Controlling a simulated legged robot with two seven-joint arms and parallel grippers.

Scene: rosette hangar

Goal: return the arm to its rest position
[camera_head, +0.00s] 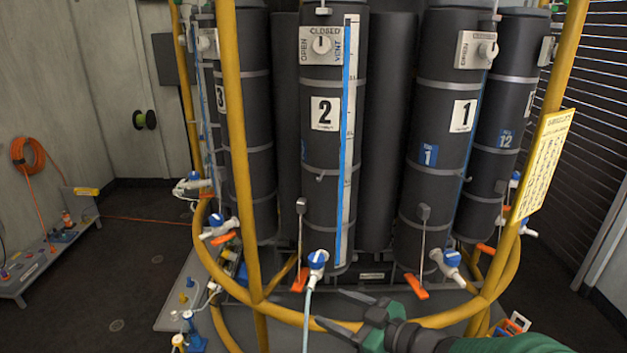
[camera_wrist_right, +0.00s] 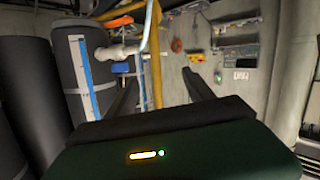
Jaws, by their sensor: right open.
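My right arm comes in from the lower right of the head view. Its dark green gripper (camera_head: 330,306) is open and empty, with its fingers pointing left. It is low in front of the black bottles, near the yellow hoop rail (camera_head: 430,321). In the right wrist view the two dark fingers of the gripper (camera_wrist_right: 160,74) stand apart with nothing held between them. My left gripper is not in view.
Tall black bottles numbered 2 (camera_head: 324,180) and 1 (camera_head: 432,205) stand behind yellow posts (camera_head: 236,120). White valves with blue caps (camera_head: 317,260) and orange handles (camera_head: 417,290) sit at their bases. A yellow placard (camera_head: 545,163) hangs right. Dark floor (camera_head: 130,250) is open at left.

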